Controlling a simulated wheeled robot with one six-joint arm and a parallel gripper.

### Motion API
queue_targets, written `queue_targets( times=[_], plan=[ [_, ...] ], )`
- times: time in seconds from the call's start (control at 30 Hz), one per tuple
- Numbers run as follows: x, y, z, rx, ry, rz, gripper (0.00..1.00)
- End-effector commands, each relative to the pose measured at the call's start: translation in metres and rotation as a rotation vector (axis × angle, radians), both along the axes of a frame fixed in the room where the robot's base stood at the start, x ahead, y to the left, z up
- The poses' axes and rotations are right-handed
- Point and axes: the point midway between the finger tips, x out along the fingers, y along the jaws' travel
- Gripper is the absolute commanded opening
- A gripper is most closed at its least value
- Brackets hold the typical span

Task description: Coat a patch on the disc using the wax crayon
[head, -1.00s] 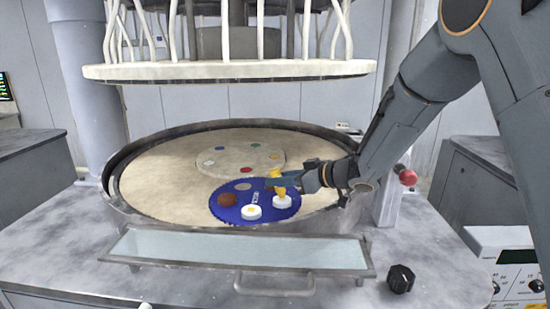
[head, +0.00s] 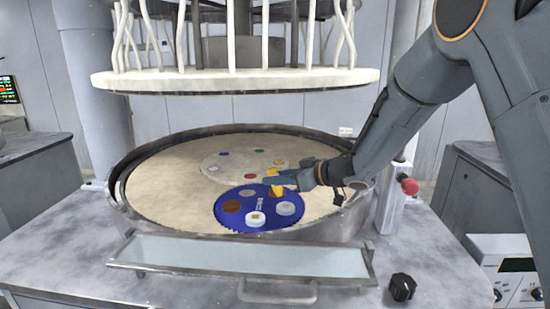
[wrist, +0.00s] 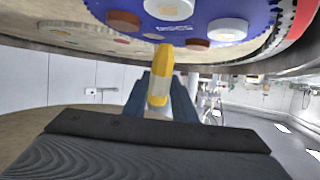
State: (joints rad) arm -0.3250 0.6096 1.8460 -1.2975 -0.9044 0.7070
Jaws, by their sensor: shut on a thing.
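The yellow wax crayon (head: 275,187) is held between the fingers of my gripper (head: 283,181), its free end pointing down at the blue disc (head: 226,219). The disc lies flat on the pale platen and carries white and brown round pieces. In the upside-down wrist view, the crayon (wrist: 160,78) sits between my gripper's blue fingers (wrist: 160,95). Its tip is beside a brown round piece (wrist: 196,45) at the disc's edge. I cannot tell whether the tip touches the disc. My gripper hides part of the disc's far right side.
A second, pale disc (head: 235,165) with small coloured spots lies behind on the platen (head: 160,190). The raised metal rim (head: 120,200) surrounds the platen. A pale upper plate (head: 235,80) hangs above. A glass-topped tray (head: 240,255), black knob (head: 402,287) and red knob (head: 410,187) are at the front and right.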

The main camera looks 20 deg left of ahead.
Motion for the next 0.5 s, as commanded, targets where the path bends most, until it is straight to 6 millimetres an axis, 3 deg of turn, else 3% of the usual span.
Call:
queue_targets(
  times=[0.5],
  plan=[
    [0.001,-0.002,0.048,0.000,0.000,-0.003,0.02]
  ],
)
